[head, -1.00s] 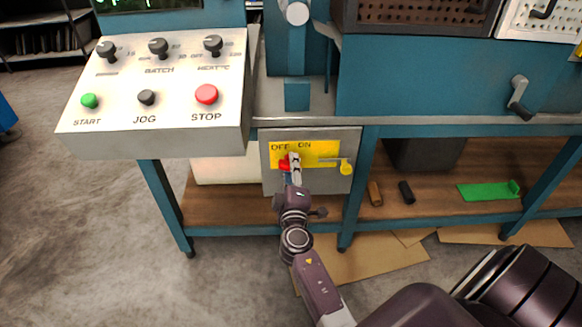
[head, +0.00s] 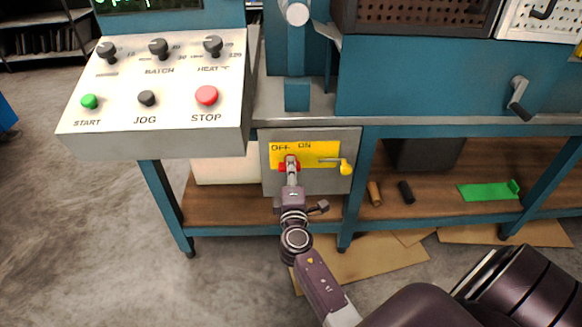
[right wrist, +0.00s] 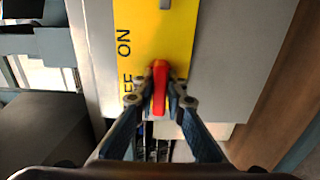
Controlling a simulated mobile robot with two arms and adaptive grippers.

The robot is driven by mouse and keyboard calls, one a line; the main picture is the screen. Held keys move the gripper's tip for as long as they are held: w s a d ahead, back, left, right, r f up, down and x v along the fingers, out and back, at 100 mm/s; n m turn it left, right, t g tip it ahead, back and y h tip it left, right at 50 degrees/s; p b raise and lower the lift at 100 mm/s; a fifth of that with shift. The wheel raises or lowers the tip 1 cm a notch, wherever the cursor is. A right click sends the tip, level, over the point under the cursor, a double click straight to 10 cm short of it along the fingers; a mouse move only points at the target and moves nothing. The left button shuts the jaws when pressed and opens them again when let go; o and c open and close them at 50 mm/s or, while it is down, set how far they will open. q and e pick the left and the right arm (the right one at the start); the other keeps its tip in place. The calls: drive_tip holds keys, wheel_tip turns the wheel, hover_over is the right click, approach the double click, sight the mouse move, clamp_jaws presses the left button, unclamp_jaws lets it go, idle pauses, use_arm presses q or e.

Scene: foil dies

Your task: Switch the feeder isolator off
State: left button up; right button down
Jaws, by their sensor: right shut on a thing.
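The feeder isolator is a grey box (head: 309,185) under the control panel, with a yellow plate (head: 322,150) marked OFF at left and ON to its right. The handle's exact setting is partly hidden by the fingers. My left gripper is not in view.
The control panel (head: 110,137) with knobs and buttons juts out at upper left. A wooden shelf (head: 430,211) holds small loose items and a green piece (head: 487,191). Cardboard (head: 370,258) lies on the floor.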

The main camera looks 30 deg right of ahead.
drive_tip(key=c, duration=2)
unclamp_jaws()
drive_tip(key=shift+o, duration=0.2)
drive_tip(key=shift+a, duration=0.1)
drive_tip(key=v, duration=1.2)
drive_tip(key=shift+s, duration=0.1)
